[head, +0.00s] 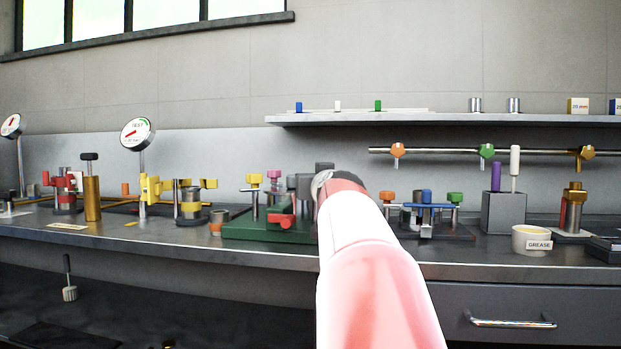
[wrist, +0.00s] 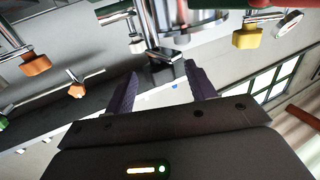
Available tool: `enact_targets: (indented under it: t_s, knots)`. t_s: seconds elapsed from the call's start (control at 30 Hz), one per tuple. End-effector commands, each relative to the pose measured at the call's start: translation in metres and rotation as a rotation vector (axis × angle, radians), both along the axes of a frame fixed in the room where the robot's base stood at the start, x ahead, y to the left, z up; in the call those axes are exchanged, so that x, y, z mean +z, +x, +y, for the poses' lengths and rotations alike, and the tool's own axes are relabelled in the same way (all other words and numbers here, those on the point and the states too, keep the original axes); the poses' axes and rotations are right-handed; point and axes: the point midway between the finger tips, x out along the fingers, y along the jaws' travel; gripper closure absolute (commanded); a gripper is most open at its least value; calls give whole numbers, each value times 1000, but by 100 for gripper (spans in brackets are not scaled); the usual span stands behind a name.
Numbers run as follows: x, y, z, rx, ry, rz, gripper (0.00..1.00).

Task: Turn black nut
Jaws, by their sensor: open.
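A glossy black nut (wrist: 165,58) sits on a chrome stem (wrist: 147,22) in the wrist view. My gripper (wrist: 161,72) is open, with one dark finger on each side of the nut. The nut is near the fingertips, and I cannot tell whether either finger touches it. In the head view my arm reaches to the green-based fixture (head: 250,229) on the bench and hides part of it. I cannot make out the nut surely there.
A yellow knob (wrist: 247,38) and orange knobs (wrist: 35,63) stand out around the nut. On the bench, a red valve piece (head: 281,221), a pink knob (head: 274,175) and a fixture with a blue bar (head: 427,206) are close to my arm. A shelf (head: 440,120) runs above.

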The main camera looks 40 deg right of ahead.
Motion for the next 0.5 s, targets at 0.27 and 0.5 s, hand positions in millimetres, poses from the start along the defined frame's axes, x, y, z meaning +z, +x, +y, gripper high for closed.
enact_targets:
  t_s: [0.27,0.5]
  knots:
    - [1,24,-13,-1,-1,0,45]
    - [0,25,-14,-1,-2,-1,45]
